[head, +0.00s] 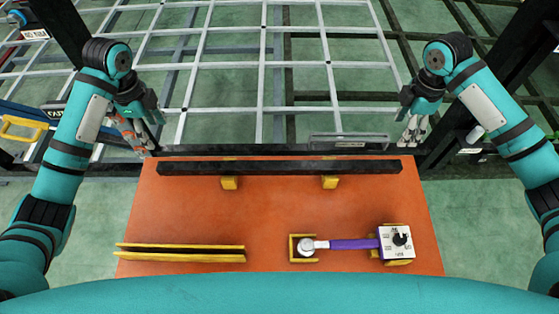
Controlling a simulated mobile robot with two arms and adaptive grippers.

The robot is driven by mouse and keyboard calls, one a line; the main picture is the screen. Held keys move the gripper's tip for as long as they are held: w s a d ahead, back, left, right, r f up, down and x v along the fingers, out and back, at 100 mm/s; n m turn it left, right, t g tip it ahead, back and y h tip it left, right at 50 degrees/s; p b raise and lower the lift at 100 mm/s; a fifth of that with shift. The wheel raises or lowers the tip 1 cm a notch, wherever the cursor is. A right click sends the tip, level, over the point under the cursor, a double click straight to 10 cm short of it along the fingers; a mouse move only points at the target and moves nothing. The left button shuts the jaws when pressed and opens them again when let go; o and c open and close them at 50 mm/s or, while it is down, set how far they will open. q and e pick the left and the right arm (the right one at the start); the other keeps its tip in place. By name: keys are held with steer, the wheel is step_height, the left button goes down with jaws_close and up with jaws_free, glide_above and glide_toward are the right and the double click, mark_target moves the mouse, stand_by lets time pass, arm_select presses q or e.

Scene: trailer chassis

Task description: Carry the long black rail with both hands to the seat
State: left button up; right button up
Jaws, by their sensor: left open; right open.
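The long black rail (280,167) lies across the far part of the orange table, over two yellow supports (229,183) and (330,182). My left gripper (148,138) is open and empty, above and just beyond the rail's left end. My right gripper (411,138) is open and empty, beyond the rail's right end. Neither gripper touches the rail as far as I can see. The seat is not clearly identifiable; a dark beam (300,149) of the frame runs behind the table.
The orange table (200,215) holds a yellow slotted holder (180,253) at front left. A purple-handled tool (353,244) and a white box with a black knob (396,241) lie at front right. A grey grid frame (263,70) stands beyond. The table's middle is clear.

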mark_target(173, 165)
arm_select(q)
steer(key=f, duration=1.7)
steer(key=shift+s+f, duration=0.15)
steer(key=shift+s, duration=0.1)
arm_select(e)
steer(key=f, duration=1.7)
steer(key=shift+s+f, duration=0.15)
steer(key=shift+s, duration=0.05)
arm_select(q)
steer(key=shift+c, duration=0.4)
arm_select(e)
steer(key=shift+c, duration=0.4)
arm_select(q)
jaws_close()
arm_select(e)
jaws_close()
arm_select(q)
steer(key=shift+w, duration=0.1)
